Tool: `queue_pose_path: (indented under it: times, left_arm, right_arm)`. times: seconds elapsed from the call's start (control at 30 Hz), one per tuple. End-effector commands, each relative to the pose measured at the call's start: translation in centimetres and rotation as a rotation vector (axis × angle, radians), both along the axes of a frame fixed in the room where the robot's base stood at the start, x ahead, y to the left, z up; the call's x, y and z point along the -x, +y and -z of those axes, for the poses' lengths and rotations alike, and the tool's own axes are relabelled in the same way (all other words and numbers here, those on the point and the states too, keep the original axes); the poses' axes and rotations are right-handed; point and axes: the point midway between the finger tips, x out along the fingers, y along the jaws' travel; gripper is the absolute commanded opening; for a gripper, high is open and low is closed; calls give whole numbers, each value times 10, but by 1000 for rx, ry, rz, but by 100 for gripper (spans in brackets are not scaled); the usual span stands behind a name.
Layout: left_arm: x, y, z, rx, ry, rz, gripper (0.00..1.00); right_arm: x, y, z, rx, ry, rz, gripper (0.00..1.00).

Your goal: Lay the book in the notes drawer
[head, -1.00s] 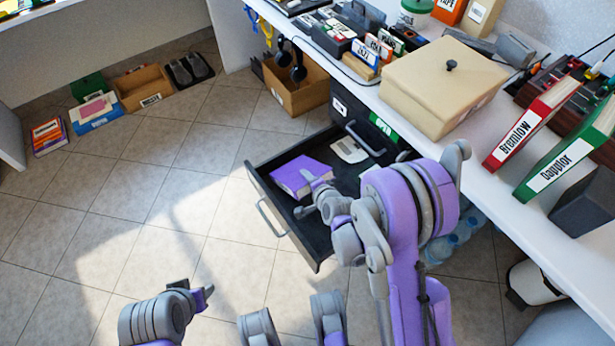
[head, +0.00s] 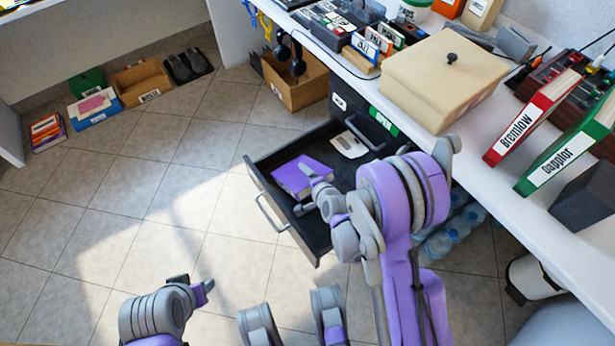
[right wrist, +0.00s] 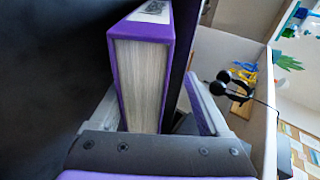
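The purple book (head: 300,176) lies in the open dark drawer (head: 263,196), near its front left part. In the right wrist view the book (right wrist: 140,80) shows its cream page edge and purple cover. My right gripper (head: 308,190) is in the drawer at the book's near side. In the right wrist view its fingers (right wrist: 155,115) stand on both sides of the book, with a dark gap before the right finger, so it looks open. My left gripper (head: 195,288) is empty over the floor at the lower left; its finger opening is unclear.
A white item (head: 350,144) lies at the drawer's back. The white desk (head: 465,160) above carries a beige box (head: 440,80) and two binders, red (head: 530,118) and green (head: 570,150). A cardboard box (head: 295,90) stands behind the drawer. The floor at left is mostly clear.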

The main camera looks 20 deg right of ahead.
Motion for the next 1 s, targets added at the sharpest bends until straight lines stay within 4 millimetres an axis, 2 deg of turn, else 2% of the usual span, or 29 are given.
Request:
queue_pose_path:
  times: [0.27, 0.7, 0.83, 1.0]
  left_arm:
    - [0, 0, -1, 0, 0, 0, 50]
    - [3, 0, -16, 0, 1, 0, 50]
    - [4, 0, -18, 0, 1, 0, 50]
    - [4, 0, -19, 0, 0, 0, 50]
  right_arm:
    - [6, -1, -4, 0, 1, 0, 77]
    - [72, -12, -52, 0, 0, 1, 77]
    - [83, -14, -59, 0, -1, 1, 77]
    - [88, -15, -62, 1, 0, 1, 77]
